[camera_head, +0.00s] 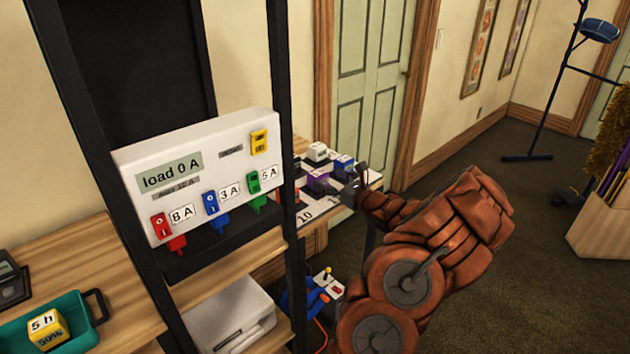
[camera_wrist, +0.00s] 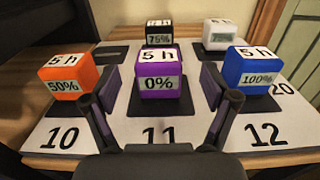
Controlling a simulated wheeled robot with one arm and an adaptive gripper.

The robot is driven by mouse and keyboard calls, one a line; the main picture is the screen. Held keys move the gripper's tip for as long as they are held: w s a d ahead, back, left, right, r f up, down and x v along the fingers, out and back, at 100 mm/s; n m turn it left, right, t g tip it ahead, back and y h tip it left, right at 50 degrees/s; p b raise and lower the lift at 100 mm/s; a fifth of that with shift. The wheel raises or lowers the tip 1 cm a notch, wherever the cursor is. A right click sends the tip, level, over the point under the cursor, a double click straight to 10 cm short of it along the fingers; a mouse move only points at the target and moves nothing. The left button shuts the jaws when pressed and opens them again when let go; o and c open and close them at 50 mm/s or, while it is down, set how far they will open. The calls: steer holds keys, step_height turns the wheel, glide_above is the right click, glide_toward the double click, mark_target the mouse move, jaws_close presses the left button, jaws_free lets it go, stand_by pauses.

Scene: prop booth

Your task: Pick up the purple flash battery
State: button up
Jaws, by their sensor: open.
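The purple flash battery (camera_wrist: 158,80) is a small block marked "5 h" on top and "0%" on its front. It sits upright on a dark pad above the number 11. In the wrist view my gripper (camera_wrist: 163,102) is open, with one finger on each side of the purple battery and gaps showing beside it. In the head view my gripper (camera_head: 358,185) is at the side table, and the purple battery (camera_head: 318,180) shows just left of it, partly hidden.
An orange battery (camera_wrist: 68,80) stands left above 10, and a blue battery (camera_wrist: 248,74) stands right above 12. A black battery (camera_wrist: 159,34) and a white one (camera_wrist: 219,35) stand behind. A load panel (camera_head: 205,180) and dark rack post (camera_head: 285,110) are left of my arm.

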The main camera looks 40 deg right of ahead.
mark_target(318, 173)
steer(key=shift+w+p, duration=0.7)
steer(key=shift+w, duration=1.7)
steer(key=c, duration=1.5)
steer(key=shift+c, duration=0.2)
steer(key=shift+r, duration=0.1)
steer(key=shift+r+b, duration=0.5)
steer(key=shift+r, duration=0.95)
steer(key=shift+s+r, duration=0.25)
steer(key=s+r+b, duration=0.1)
steer(key=s+b, duration=0.1)
steer(key=s, duration=1.3)
steer(key=shift+s+a+r, duration=0.2)
steer(key=shift+s+r, duration=0.05)
